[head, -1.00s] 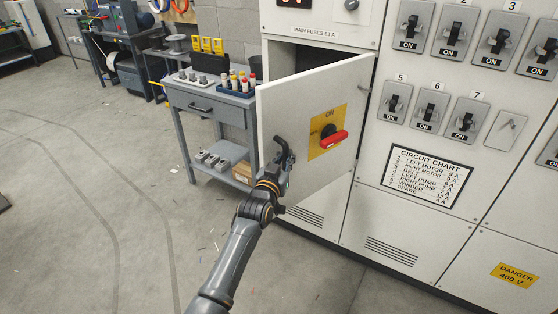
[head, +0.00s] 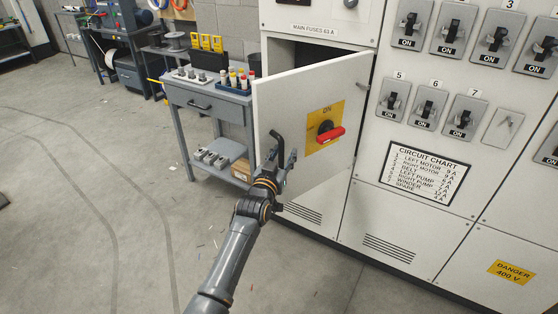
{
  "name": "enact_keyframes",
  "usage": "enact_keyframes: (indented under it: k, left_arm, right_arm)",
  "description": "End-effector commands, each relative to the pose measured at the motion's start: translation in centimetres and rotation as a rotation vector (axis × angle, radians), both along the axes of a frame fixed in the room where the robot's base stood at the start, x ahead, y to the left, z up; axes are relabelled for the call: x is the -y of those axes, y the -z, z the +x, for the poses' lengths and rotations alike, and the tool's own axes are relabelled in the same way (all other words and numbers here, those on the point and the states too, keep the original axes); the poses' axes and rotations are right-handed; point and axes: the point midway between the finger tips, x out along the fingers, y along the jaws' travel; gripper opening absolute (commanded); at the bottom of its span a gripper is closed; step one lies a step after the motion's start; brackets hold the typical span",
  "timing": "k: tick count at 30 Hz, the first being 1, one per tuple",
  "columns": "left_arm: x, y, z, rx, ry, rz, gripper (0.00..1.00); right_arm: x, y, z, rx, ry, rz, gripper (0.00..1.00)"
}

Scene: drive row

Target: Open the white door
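The white door (head: 290,95) hangs part open from the white cabinet, its hinge side at the right and its free edge swung out to the left. It bears a yellow plate with a red rotary handle (head: 330,134), marked ON. Behind its top edge a dark opening (head: 305,52) shows. My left gripper (head: 284,150) is in front of the door's lower left part, near the free edge. Its dark fingers stand apart with nothing seen between them. I cannot tell whether it touches the door. My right gripper is not in view.
The cabinet front at the right carries several ON switches and a circuit chart (head: 424,174). A grey workbench (head: 205,100) with fuses and a drawer stands close behind the door's free edge. The floor (head: 90,210) at the left is clear apart from small scraps.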

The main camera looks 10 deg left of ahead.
Motion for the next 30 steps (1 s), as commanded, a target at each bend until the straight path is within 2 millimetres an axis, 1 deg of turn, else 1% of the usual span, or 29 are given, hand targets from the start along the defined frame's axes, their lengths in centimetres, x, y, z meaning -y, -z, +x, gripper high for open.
enact_keyframes:
  k: [5, 8, 15, 21, 25, 30]
  left_arm:
    - [-0.3, 0.1, -1.4, -0.001, 0.0, -0.001, 0.38]
    - [-0.8, 0.2, -3.0, -0.001, -0.001, -0.001, 0.38]
    - [-2.0, 0.1, -7.5, -0.002, -0.003, 0.0, 0.38]
    - [-2.8, 0.2, -10.5, -0.003, -0.004, 0.001, 0.38]
    - [-3.1, 0.1, -11.5, -0.002, -0.004, 0.0, 0.38]
    - [-3.2, 0.1, -11.8, -0.002, -0.004, 0.0, 0.38]
  right_arm:
    - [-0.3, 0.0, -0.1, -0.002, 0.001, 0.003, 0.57]
    - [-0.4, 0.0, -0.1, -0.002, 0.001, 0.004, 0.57]
    - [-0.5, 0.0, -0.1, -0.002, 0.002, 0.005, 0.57]
    - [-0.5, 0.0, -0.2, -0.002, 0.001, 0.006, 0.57]
    - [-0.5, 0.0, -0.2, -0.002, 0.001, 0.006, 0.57]
    - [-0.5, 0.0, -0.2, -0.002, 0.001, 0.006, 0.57]
